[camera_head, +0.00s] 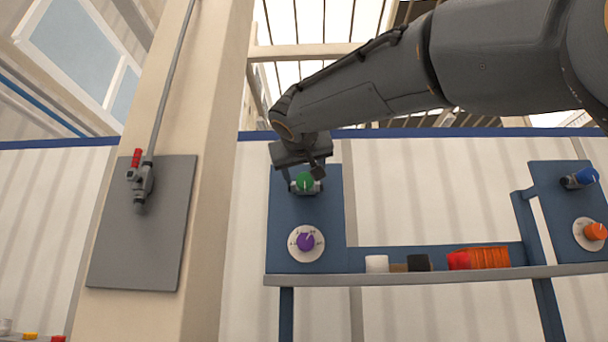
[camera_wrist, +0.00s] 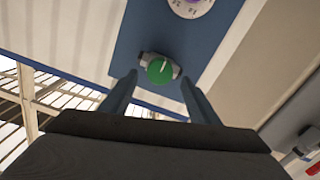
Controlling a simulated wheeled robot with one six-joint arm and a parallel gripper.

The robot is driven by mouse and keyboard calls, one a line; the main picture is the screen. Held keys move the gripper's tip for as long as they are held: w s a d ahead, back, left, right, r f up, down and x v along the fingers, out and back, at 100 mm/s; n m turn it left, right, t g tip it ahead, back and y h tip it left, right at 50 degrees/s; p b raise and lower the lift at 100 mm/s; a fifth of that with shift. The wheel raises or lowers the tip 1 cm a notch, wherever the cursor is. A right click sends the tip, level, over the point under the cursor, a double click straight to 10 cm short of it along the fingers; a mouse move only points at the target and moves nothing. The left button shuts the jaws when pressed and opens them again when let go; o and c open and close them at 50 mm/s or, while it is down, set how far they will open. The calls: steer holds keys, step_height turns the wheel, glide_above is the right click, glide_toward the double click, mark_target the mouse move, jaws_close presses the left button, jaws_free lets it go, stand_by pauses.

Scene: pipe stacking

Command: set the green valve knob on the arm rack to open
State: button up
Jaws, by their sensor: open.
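The green valve knob (camera_head: 305,182) is a round knob with a pale pointer line, on a grey valve body on the blue panel of the rack (camera_head: 280,215). In the wrist view the green knob (camera_wrist: 160,69) sits just beyond and between the fingertips, its line running nearly upright with a slight tilt. My gripper (camera_head: 306,186) reaches in from above, its fingers on either side of the knob. The wrist view shows my gripper (camera_wrist: 156,82) open, with a gap between each finger and the knob.
A purple dial (camera_head: 306,241) is below the green knob. A blue knob (camera_head: 585,177) and an orange knob (camera_head: 596,231) are on the right panel. The shelf (camera_head: 440,277) holds white, black, red and orange items. A red-handled valve (camera_head: 140,180) is on a grey plate at left.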

mark_target(305, 180)
steer(key=shift+w+d+p, duration=0.1)
steer(key=shift+w+p, duration=0.85)
steer(key=shift+w, duration=1.25)
steer(key=c, duration=1)
steer(key=shift+c, duration=0.2)
